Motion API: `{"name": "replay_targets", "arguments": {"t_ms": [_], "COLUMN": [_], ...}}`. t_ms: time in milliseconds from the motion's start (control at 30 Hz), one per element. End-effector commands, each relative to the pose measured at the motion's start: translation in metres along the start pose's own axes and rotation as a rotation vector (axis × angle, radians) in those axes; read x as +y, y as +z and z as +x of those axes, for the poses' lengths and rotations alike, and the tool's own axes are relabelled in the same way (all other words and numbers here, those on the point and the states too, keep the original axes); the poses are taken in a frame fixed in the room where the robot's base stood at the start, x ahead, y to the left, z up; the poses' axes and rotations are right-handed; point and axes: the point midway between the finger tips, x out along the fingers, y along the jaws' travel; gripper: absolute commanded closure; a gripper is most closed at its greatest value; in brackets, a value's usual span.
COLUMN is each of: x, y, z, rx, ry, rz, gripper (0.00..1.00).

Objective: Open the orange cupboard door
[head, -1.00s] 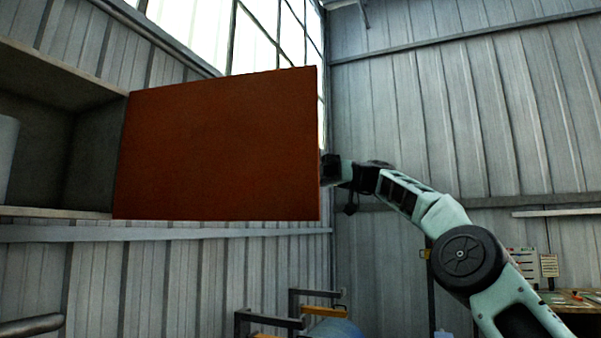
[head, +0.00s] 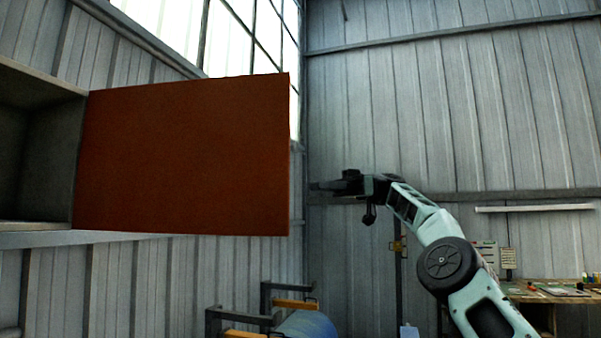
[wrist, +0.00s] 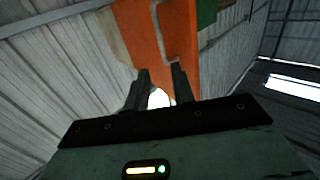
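The orange cupboard door (head: 185,155) stands swung well out from the cupboard (head: 48,165), whose grey interior shows at the left in the head view. The door's handle side is turned away from the head camera. In the wrist view the orange door (wrist: 184,75) shows its long bar handle (wrist: 158,30) beyond the fingertips. My gripper (head: 316,186) is just right of the door's free edge, with a visible gap between them. In the wrist view its two fingers (wrist: 160,80) are apart, with nothing seen between them.
A blue drum (head: 305,325) and dark metal brackets with yellow parts (head: 290,303) are low in the middle. A workbench (head: 545,296) with small items stands at the right.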

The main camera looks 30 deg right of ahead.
Motion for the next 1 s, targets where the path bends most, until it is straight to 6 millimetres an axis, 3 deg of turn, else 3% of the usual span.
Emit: {"name": "replay_targets", "arguments": {"t_ms": [100, 300, 1000], "x": [0.0, 0.0, 0.0], "y": [-0.005, -0.002, 0.0], "z": [-0.019, -0.034, -0.036], "rx": [0.001, 0.0, 0.0], "ry": [0.002, 0.0, 0.0], "rz": [0.001, 0.0, 0.0], "gripper": [0.76, 0.76, 0.76]}}
